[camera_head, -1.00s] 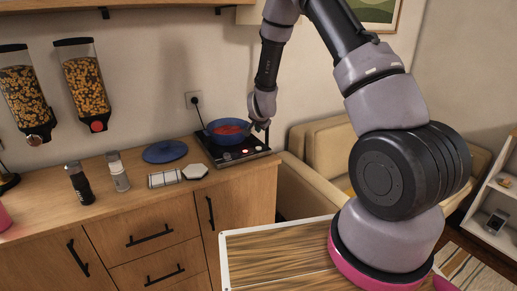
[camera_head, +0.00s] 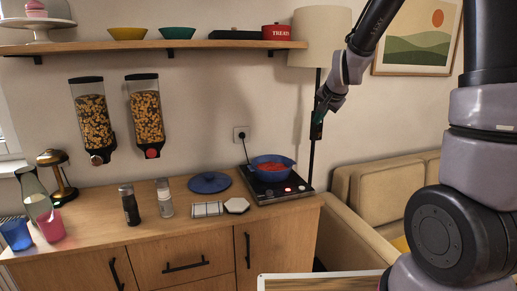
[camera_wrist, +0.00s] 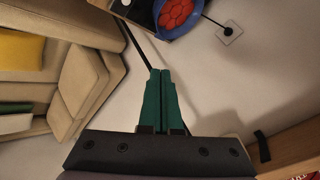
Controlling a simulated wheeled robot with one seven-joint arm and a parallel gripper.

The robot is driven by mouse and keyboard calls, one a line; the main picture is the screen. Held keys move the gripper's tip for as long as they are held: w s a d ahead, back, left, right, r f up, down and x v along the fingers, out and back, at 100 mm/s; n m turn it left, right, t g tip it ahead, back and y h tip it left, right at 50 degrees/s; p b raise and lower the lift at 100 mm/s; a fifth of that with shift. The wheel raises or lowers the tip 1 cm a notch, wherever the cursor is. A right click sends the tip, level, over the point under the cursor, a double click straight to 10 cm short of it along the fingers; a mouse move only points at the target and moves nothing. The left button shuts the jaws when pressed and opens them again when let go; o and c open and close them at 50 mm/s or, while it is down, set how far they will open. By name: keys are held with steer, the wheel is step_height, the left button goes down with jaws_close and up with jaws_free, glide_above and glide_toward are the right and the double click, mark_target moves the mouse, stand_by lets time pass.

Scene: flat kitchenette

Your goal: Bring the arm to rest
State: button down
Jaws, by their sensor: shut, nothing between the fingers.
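My gripper (camera_head: 318,122) is at the end of my raised arm, to the right of the hob and above it, in front of the floor lamp's pole. In the wrist view its two green fingers (camera_wrist: 161,80) are together with nothing between them. The blue pot (camera_head: 272,168) with red contents stands on the black hob (camera_head: 280,190), apart from my gripper. The pot also shows at the top of the wrist view (camera_wrist: 160,31).
A wall shelf (camera_head: 160,45) runs above. A beige sofa (camera_head: 385,190) stands right of the counter. The air around my gripper looks clear.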

steer(key=s+d+r+n, duration=0.1)
steer(key=s+r, duration=0.3)
steer(key=s, duration=0.5)
steer(key=s+d+r+n+g, duration=0.1)
steer(key=s+r, duration=0.3)
steer(key=s, duration=0.6)
steer(key=s+d+r+n, duration=0.1)
steer(key=s+r, duration=0.3)
steer(key=s, duration=0.6)
steer(key=shift+d+n+y, duration=0.3)
steer(key=shift+d, duration=0.35)
